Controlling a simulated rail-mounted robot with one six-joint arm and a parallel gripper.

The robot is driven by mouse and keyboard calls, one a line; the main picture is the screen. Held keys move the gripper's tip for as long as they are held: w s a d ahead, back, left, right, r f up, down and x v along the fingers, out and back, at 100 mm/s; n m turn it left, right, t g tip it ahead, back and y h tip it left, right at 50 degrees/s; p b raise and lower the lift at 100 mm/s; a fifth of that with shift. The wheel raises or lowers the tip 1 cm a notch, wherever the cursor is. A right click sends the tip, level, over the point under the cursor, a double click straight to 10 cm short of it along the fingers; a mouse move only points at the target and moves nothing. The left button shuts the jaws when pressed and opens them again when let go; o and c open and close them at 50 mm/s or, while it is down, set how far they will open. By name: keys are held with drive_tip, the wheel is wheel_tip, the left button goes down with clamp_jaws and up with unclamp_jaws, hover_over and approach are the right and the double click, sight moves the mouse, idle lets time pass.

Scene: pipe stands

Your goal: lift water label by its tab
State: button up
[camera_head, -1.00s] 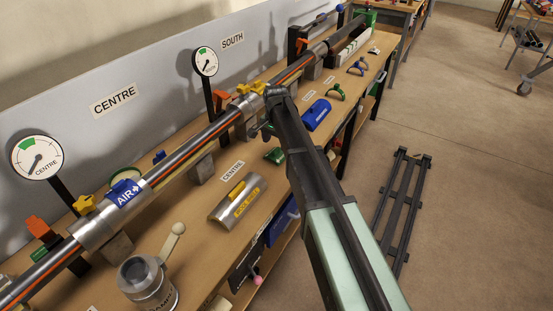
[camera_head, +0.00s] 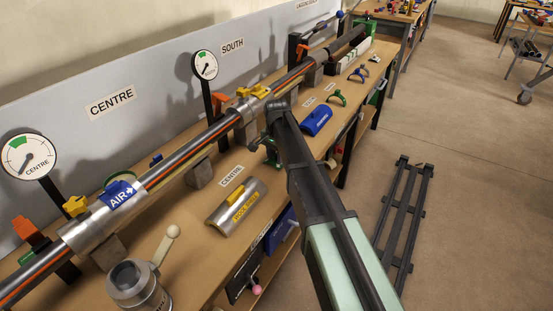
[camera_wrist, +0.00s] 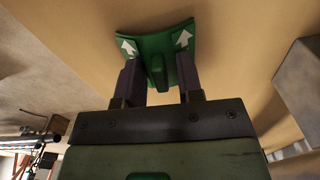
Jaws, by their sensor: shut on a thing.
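The water label is a green curved plate (camera_wrist: 140,45) with white arrows, seen in the wrist view against the wooden bench top. Its raised tab (camera_wrist: 157,72) lies between the two fingers of my gripper (camera_wrist: 158,68), which is shut on it. In the head view my gripper (camera_head: 268,142) is over the bench beside the CENTRE card, and a little of the green label (camera_head: 272,156) shows below it. The arm hides most of the label there. I cannot tell whether the label is clear of the bench.
A long pipe (camera_head: 186,148) with a blue AIR label (camera_head: 122,196) runs behind my gripper. A silver label with a yellow tab (camera_head: 246,204) and a blue label (camera_head: 317,120) lie on the bench on either side. A metal cup (camera_head: 136,284) stands in front.

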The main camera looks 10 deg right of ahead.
drive_tip(key=shift+r+p, duration=0.45)
drive_tip(key=shift+p, duration=0.05)
clamp_jaws()
wheel_tip(320, 180, up, 19)
drive_tip(key=p, duration=1.9)
